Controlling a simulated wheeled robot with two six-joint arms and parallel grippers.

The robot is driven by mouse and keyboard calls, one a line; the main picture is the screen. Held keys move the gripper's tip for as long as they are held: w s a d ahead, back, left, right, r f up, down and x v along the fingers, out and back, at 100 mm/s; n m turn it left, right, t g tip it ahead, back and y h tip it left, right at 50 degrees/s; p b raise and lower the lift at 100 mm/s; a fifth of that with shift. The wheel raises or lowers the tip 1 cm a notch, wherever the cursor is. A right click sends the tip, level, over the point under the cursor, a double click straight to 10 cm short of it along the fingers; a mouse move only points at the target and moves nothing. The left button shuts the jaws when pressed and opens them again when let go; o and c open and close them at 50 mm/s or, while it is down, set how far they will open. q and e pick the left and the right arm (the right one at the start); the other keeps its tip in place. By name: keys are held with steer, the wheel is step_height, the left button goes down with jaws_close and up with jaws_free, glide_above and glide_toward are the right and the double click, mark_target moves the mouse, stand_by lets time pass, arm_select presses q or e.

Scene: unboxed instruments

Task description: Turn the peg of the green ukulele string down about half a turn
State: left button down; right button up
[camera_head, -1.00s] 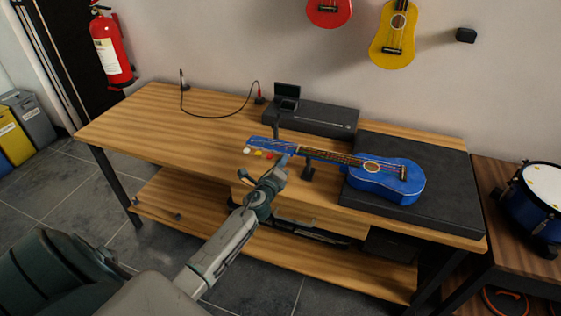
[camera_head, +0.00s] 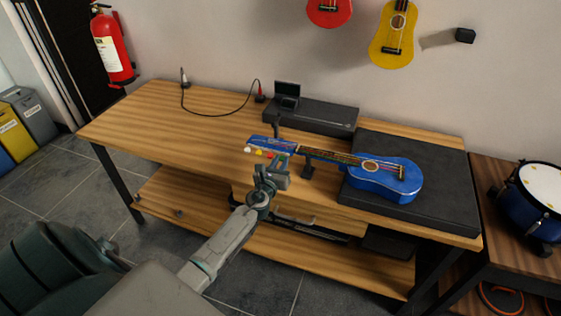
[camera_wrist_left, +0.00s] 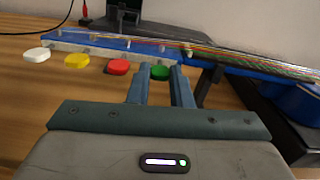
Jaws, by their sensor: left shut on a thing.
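The blue ukulele (camera_head: 385,178) lies with its body on a dark mat at the right of the bench and its neck pointing left. Its headstock (camera_head: 262,142) has white (camera_wrist_left: 37,54), yellow (camera_wrist_left: 77,60), red (camera_wrist_left: 119,67) and green (camera_wrist_left: 160,72) pegs along the near side. My left gripper (camera_head: 278,163) reaches the headstock from the front. In the left wrist view my left gripper (camera_wrist_left: 160,80) has one finger on each side of the green peg and is shut on it. In the head view my gripper largely hides that peg. My right gripper is not in view.
A small screen (camera_head: 287,90) stands on a black case (camera_head: 315,117) behind the neck. A cable (camera_head: 215,116) lies at the back left. The bench's left part (camera_head: 150,120) is clear.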

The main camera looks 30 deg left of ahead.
arm_select(q)
steer(key=shift+m, duration=0.6)
steer(key=c, duration=1.6)
jaws_free()
steer(key=v, duration=1.1)
steer(key=shift+a, duration=0.1)
steer(key=shift+w, duration=0.1)
